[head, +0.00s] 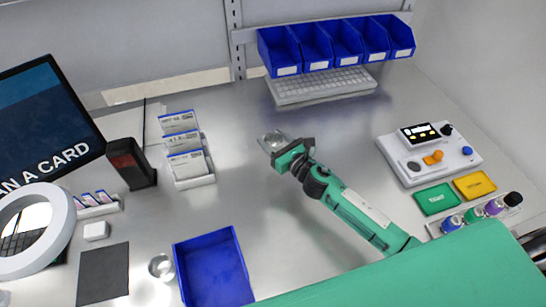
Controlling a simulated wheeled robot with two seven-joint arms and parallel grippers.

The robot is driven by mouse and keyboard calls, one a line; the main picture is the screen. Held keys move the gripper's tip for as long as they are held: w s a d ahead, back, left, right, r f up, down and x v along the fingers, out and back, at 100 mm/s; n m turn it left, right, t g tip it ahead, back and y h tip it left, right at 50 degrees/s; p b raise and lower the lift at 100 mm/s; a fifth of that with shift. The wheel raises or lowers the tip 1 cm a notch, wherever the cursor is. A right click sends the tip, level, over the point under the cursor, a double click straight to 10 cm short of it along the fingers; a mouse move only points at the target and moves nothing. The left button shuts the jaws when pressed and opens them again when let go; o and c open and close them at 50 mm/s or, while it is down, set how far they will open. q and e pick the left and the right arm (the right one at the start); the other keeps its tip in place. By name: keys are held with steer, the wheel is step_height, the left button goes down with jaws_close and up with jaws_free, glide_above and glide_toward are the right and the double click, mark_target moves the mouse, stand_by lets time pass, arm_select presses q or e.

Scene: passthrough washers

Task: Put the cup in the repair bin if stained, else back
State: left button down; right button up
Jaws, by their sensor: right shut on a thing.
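My right gripper (274,142) reaches in from the lower right over the steel table. It is shut on a small, shiny, round cup-like thing (270,136) at its fingertips. This thing is partly hidden by the fingers and too small to show whether it is stained. A second small round silvery cup (162,267) stands at the lower left, between the dark mat and an empty blue bin (240,262). No label shows on that bin, so I cannot tell if it is the repair bin. My left gripper is not in view.
Several labelled blue bins (288,70) hang at the back above a keyboard (322,86). A card rack (203,181), card reader (131,165) and screen (45,130) stand left. A white control box (430,168) and coloured pads are right. The table's middle is clear.

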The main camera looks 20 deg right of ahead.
steer(key=shift+a+f+b, duration=0.1)
steer(key=shift+f+b, duration=0.2)
steer(key=shift+f, duration=3.75)
steer(key=shift+f, duration=0.1)
steer(key=shift+f, duration=0.1)
steer(key=o, duration=1.1)
steer(key=shift+c, duration=0.2)
